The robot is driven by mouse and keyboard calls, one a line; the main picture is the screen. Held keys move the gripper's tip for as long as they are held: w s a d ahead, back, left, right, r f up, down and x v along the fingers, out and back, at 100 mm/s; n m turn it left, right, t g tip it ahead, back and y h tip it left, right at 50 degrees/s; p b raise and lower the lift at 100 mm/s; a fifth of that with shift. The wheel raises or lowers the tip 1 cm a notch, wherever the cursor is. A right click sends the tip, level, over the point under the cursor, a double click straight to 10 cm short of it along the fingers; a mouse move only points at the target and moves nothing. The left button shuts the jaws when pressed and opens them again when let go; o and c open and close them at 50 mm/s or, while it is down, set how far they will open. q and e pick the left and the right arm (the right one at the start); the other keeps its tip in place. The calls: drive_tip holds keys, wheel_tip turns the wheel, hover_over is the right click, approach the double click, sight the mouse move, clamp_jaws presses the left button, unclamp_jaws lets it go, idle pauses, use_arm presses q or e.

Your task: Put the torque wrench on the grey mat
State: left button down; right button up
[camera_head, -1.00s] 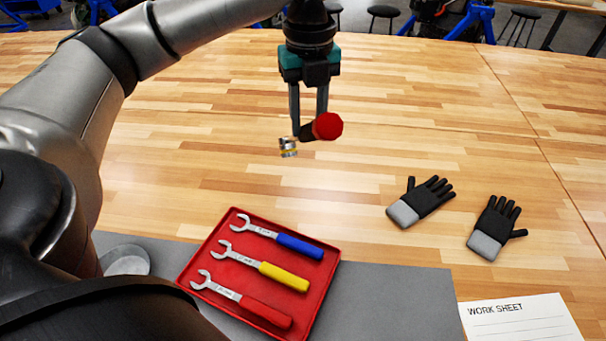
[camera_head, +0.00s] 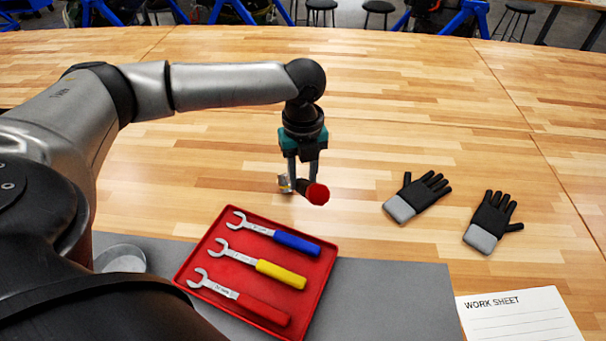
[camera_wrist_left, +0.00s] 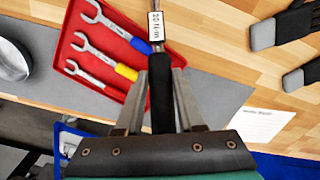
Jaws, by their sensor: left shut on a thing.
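The torque wrench (camera_head: 318,194) has a red end cap, and in the left wrist view its black handle (camera_wrist_left: 162,95) carries a white "20 N·m" label. My left gripper (camera_head: 303,184) is shut on it. In the head view it is above the wooden table, beyond the red tray. In the left wrist view the left gripper (camera_wrist_left: 155,100) has one finger on each side of the handle. The grey mat (camera_head: 400,300) lies along the near edge, partly under the tray. My right gripper is not in view.
A red tray (camera_head: 325,262) on the mat holds a blue, a yellow and a red-handled spanner. A round metal dish (camera_head: 121,259) is at the left. Two gloves (camera_head: 418,196) and a work sheet (camera_head: 520,315) lie to the right. The mat is bare right of the tray.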

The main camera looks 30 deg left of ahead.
use_arm(q)
drive_tip(key=shift+f, duration=0.15)
drive_tip(key=shift+s+d+f, duration=0.1)
drive_tip(key=shift+s+f, duration=0.05)
drive_tip(key=shift+f, duration=0.25)
